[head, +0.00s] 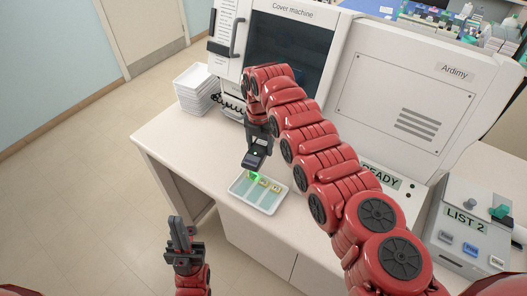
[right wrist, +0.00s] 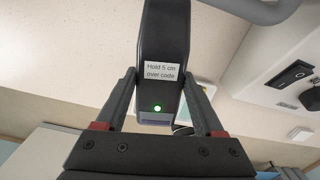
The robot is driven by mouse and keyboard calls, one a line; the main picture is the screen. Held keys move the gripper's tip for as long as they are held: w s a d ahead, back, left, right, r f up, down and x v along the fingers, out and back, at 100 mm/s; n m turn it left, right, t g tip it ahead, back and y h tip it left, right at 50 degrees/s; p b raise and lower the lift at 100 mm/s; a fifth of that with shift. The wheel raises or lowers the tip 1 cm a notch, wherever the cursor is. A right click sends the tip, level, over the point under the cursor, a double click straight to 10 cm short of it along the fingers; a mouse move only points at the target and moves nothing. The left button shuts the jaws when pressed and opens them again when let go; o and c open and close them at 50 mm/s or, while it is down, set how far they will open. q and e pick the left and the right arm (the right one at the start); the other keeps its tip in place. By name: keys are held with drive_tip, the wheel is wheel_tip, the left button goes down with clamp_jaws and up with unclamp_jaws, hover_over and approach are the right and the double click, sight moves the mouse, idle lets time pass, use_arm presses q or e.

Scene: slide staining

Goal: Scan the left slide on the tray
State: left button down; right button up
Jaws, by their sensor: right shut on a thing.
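A white tray (head: 250,205) lies on the white bench near its front edge. It holds several slides with pale yellowish labels at their far ends. The left slide (head: 243,187) has green light on its label end. My right gripper (head: 261,137) is shut on a dark handheld scanner (head: 254,159), held above the tray's far left part, apart from it. In the right wrist view the scanner (right wrist: 163,60) sits between the fingers, with a lit green lamp and a label reading "Hold 5 cm over code". My left gripper (head: 181,236) is low in front of the bench, empty; its finger gap is unclear.
A cover machine (head: 290,45) stands behind the tray, with a stack of white trays (head: 196,88) to its left. The Ardimy machine (head: 415,85) and a LIST 2 button box (head: 466,225) stand to the right. Bare bench lies left of the tray.

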drive_tip(key=shift+w+a, duration=0.1)
drive_tip(key=shift+a, duration=0.15)
idle(0.3)
wheel_tip(320, 180, up, 2)
drive_tip(key=shift+b, duration=0.6)
drive_tip(key=shift+r, duration=0.55)
drive_tip(key=shift+a, duration=0.1)
